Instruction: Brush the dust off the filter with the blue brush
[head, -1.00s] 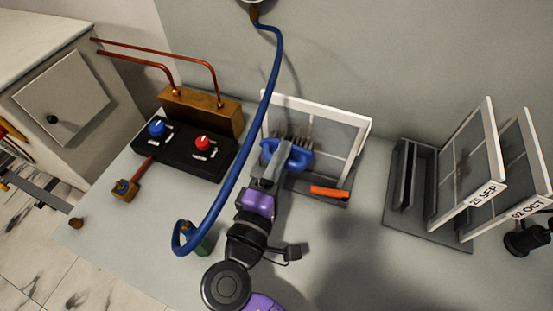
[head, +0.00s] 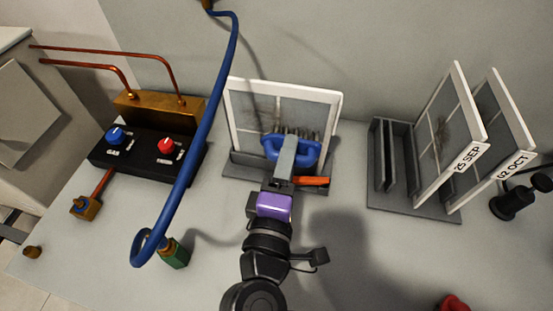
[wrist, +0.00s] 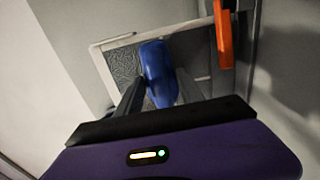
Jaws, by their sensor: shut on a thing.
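The blue brush (head: 304,156) is held in my gripper (head: 281,172), with its dark bristles pointing up at the filter mesh. The white-framed filter (head: 235,125) leans upright in a grey stand on the bench. The brush is in front of its lower middle to right part; I cannot tell whether the bristles touch it. In the wrist view my gripper's fingers are on either side of the brush (wrist: 158,72), and a corner of the filter (wrist: 112,44) shows behind.
An orange piece (head: 312,181) is at the stand's front right. A rack (head: 400,205) at right holds two dated filters. A blue hose (head: 187,170) hangs left of my arm, by a black box with knobs (head: 140,150).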

